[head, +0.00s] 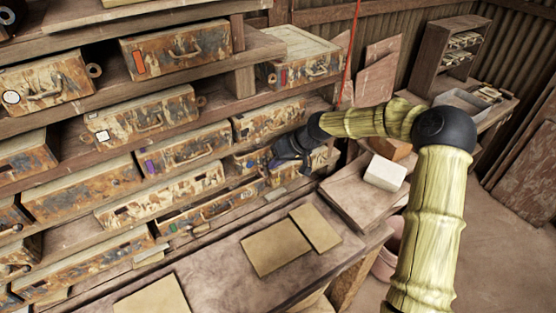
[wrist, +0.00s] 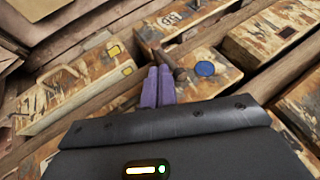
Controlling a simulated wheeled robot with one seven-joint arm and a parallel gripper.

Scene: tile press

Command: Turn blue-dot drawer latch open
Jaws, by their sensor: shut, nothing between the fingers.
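The blue-dot drawer shows in the wrist view as a worn box front (wrist: 228,79) with a round blue dot (wrist: 205,68). A brown latch (wrist: 170,60) juts out beside the dot, at the gap between this drawer and its neighbour. My gripper (wrist: 158,72) has two purple fingers close together, with nothing between them. Their tips are at or very near the latch; I cannot tell whether they touch it. In the head view my dark gripper (head: 290,152) is at the right end of a lower drawer row and hides part of the fronts there.
A drawer with a yellow square (wrist: 112,48) and a handle lies left of the fingers in the wrist view. Wooden shelf rails run between rows. In the head view, a workbench (head: 225,262) with flat tiles (head: 275,248) stands below, and a white block (head: 384,172) sits right.

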